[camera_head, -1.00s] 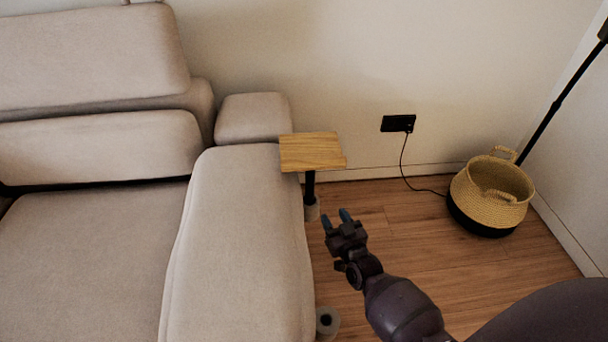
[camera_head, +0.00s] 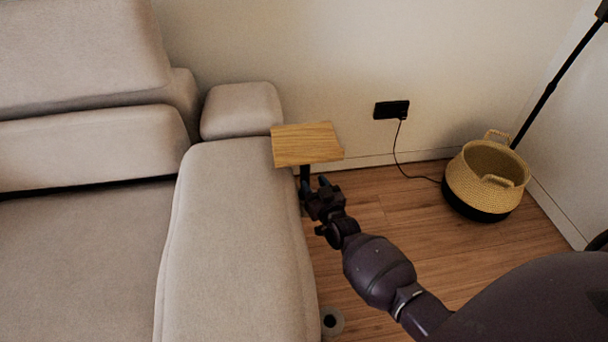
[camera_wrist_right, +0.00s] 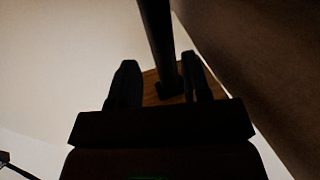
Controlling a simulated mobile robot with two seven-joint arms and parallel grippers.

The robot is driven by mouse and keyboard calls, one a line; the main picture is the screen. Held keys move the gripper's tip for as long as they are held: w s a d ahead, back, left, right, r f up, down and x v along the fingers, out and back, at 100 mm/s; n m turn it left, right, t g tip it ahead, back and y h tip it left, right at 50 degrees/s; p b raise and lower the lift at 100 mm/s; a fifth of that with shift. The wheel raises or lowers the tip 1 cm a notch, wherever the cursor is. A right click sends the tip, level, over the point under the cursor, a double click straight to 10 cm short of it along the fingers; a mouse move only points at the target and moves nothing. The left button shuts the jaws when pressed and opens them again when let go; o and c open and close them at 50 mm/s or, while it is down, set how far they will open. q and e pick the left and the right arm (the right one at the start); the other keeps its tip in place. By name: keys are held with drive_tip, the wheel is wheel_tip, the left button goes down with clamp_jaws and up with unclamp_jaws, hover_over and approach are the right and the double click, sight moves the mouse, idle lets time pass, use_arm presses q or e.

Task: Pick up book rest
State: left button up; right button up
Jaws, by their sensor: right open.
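The book rest (camera_head: 306,143) is a small wooden board on a thin black post (camera_head: 304,173), beside the sofa's armrest in the head view. My right gripper (camera_head: 316,184) is just below the board, close by the post. In the right wrist view the dark post (camera_wrist_right: 160,40) comes down between the two open fingers (camera_wrist_right: 158,85), nearer the right one. The wooden underside (camera_wrist_right: 150,82) shows behind the fingers. I cannot tell whether a finger touches the post. My left gripper is not in view.
The beige sofa (camera_head: 235,240) stands close on the left of my right arm. A woven basket (camera_head: 462,180) and a black lamp pole (camera_head: 556,80) are at the right. A black wall outlet (camera_head: 391,109) has a cable. Wooden floor (camera_head: 380,220) lies open between.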

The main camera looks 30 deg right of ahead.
sight(307, 175)
drive_tip(key=w, duration=0.1)
drive_tip(key=w+b, duration=0.1)
drive_tip(key=w, duration=0.1)
drive_tip(key=shift+w+d+f, duration=0.1)
drive_tip(key=shift+d+f, duration=0.1)
drive_tip(key=shift+f, duration=0.2)
drive_tip(key=shift+w+d+r, duration=0.1)
drive_tip(key=shift+w+r, duration=0.1)
drive_tip(key=shift+w, duration=0.2)
clamp_jaws()
